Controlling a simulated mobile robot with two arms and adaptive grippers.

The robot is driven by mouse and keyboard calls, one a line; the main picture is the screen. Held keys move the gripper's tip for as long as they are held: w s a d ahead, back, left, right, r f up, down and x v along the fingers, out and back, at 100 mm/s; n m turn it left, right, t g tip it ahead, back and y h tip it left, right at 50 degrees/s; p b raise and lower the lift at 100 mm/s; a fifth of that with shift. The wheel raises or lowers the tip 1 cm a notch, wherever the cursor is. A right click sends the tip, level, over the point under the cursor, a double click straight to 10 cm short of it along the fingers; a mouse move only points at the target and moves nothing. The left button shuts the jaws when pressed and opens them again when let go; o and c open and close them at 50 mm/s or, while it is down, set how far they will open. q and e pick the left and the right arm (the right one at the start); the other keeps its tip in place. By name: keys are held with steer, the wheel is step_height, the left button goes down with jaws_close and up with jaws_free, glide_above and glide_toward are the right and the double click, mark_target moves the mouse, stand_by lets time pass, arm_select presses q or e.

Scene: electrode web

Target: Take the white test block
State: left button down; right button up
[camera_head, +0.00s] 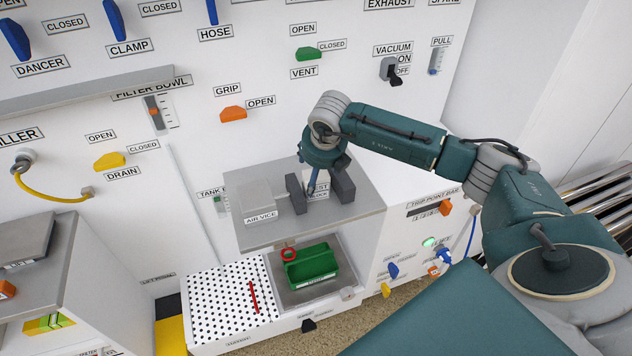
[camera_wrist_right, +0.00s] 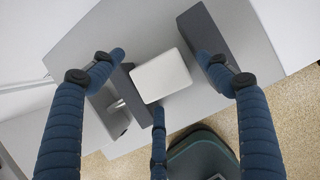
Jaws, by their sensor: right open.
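The white test block (camera_wrist_right: 161,75) lies between two dark grey vice jaws in the right wrist view. The left jaw (camera_wrist_right: 119,92) is close against it; a gap shows beside the right jaw (camera_wrist_right: 208,38). In the head view the block (camera_head: 322,178) is partly hidden by my gripper, with part of its label showing. My right gripper (camera_head: 314,178) is above the block, pointing down. In the wrist view its blue fingers (camera_wrist_right: 162,58) are spread wide around the block, open and empty. Whether any finger touches the block cannot be told. My left gripper is not in view.
The vice stands on a grey shelf (camera_head: 350,229), with a grey box (camera_head: 257,196) labelled AIR VICE at its left. Below are a green bin (camera_head: 311,264) in a recess and a white perforated panel (camera_head: 220,300). The wall behind carries several levers and labels.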

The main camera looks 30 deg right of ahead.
steer(key=shift+w+f, duration=0.1)
steer(key=shift+f, duration=0.25)
steer(key=shift+r, duration=0.1)
jaws_close()
